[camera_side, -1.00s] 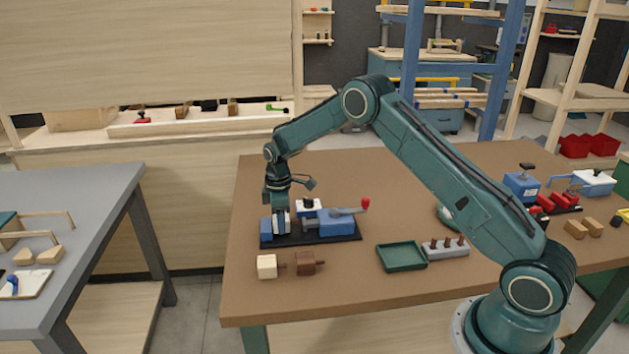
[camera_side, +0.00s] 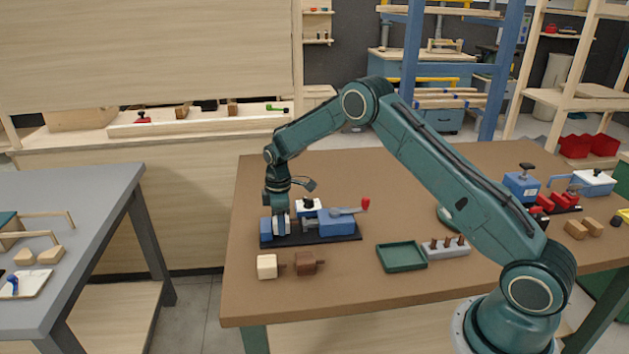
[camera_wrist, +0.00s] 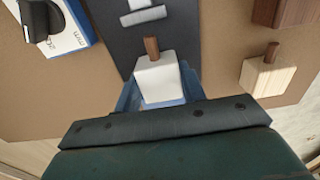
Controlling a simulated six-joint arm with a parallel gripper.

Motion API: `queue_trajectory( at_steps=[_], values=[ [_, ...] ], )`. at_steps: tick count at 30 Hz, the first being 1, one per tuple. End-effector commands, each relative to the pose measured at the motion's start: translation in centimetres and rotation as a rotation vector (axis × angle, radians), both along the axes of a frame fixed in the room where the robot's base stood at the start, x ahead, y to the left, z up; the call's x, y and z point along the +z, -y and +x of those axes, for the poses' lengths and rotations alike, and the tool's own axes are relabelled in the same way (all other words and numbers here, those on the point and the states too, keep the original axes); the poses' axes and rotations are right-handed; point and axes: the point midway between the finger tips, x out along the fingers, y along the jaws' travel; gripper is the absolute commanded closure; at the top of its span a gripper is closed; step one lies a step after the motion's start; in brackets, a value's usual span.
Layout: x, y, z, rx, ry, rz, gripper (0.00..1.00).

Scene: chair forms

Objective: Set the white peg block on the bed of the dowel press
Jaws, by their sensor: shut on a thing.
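The white peg block (camera_wrist: 158,80), with a brown dowel (camera_wrist: 152,48) standing out of one face, is between my gripper's jaws. My gripper (camera_side: 279,226) is shut on it at the left end of the dowel press (camera_side: 335,238). The press has a black base, blue end parts, a grey ram and a lever with a red knob (camera_side: 365,203). The dowel points along the base toward the grey ram (camera_wrist: 143,14) in the wrist view. The block is mostly hidden by the gripper in the side view. I cannot tell whether its underside touches the bed.
A cream block (camera_side: 267,266) and a dark brown block (camera_side: 306,263), both with pegs, lie in front of the press. A blue and white box (camera_side: 308,208) is behind it. A green tray (camera_side: 401,257) and a grey peg rack (camera_side: 446,248) stand to the right.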

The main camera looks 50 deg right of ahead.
Motion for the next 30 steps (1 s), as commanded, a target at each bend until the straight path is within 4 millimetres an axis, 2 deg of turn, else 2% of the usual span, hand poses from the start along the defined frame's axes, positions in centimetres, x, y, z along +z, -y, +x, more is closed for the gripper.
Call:
queue_trajectory(
  at_steps=[14,15,18,24,28,30],
  values=[
    [-0.71,0.0,0.0,0.0,0.0,0.0,0.82],
    [-0.69,0.01,0.01,0.0,0.0,0.0,0.54],
    [-0.68,0.0,0.0,0.0,0.0,0.0,0.34],
    [-0.66,0.0,0.0,0.0,0.0,0.0,0.34],
    [-0.67,-0.01,-0.01,0.0,0.0,0.0,0.12],
    [-0.67,0.0,-0.01,0.0,0.0,0.0,0.12]
  ],
)
